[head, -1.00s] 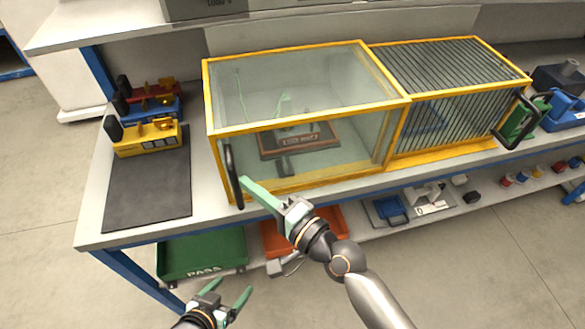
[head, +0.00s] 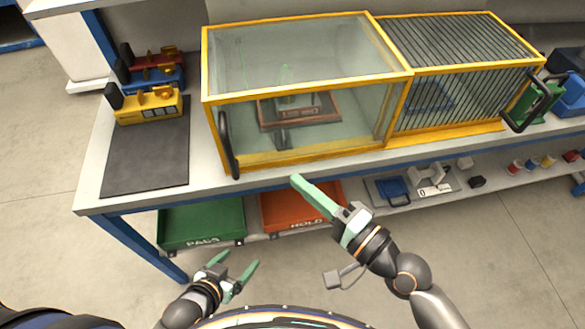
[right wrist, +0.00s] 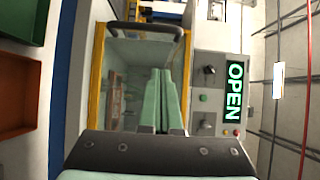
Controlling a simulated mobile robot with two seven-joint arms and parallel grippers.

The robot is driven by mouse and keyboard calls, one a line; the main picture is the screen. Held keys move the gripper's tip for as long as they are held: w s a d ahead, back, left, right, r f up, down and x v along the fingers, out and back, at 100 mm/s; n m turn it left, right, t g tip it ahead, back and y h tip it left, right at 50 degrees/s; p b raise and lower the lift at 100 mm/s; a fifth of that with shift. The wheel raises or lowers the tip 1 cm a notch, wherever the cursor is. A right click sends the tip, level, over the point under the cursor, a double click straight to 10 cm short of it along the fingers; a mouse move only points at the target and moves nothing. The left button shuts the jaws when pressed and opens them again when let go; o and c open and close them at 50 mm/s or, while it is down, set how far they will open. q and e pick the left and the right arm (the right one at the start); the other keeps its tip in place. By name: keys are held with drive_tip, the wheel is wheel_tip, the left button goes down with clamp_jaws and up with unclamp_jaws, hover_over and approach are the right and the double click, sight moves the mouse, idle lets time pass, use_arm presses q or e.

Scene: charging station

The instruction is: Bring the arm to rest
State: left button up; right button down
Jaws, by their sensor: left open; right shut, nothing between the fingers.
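My right gripper (head: 318,196) is shut and empty in front of the bench's front edge, below the yellow-framed glass enclosure (head: 300,174). Its shut green fingers (right wrist: 166,100) also show in the right wrist view, against the glass front. The gripper is apart from the black door handle (head: 228,145); in the right wrist view the handle (right wrist: 145,29) lies beyond the fingertips. My left gripper (head: 236,268) is open and empty, low in front of the lower shelf. The enclosure's door looks closed. Inside it a device on a brown base (head: 298,110) shows through the glass.
A slatted yellow enclosure (head: 455,90) adjoins on the right. Yellow, blue and red tools stand by a dark mat (head: 145,160) on the left. Green (head: 200,220) and orange (head: 285,208) bins sit below. An OPEN sign (right wrist: 234,91) is lit in the right wrist view. Floor in front is clear.

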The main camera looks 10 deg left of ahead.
drive_tip(key=shift+s+d, duration=0.1)
drive_tip(key=shift+d, duration=0.05)
drive_tip(key=s+d+f+n+h+p, duration=0.1)
drive_tip(key=s+d+f+n+h, duration=0.1)
drive_tip(key=d+f, duration=0.4)
drive_tip(key=s+d+f+n+g+h+p, duration=0.1)
drive_tip(key=s+d+f+n+h, duration=0.2)
drive_tip(key=d+f+h, duration=0.3)
drive_tip(key=s+d+f+n+h, duration=0.2)
drive_tip(key=d+f+n+h, duration=0.2)
drive_tip(key=d+f, duration=0.3)
wheel_tip(320, 180, down, 4)
drive_tip(key=shift+s+d+r+p, duration=0.1)
drive_tip(key=shift+s+d+p, duration=0.1)
drive_tip(key=shift+p, duration=0.2)
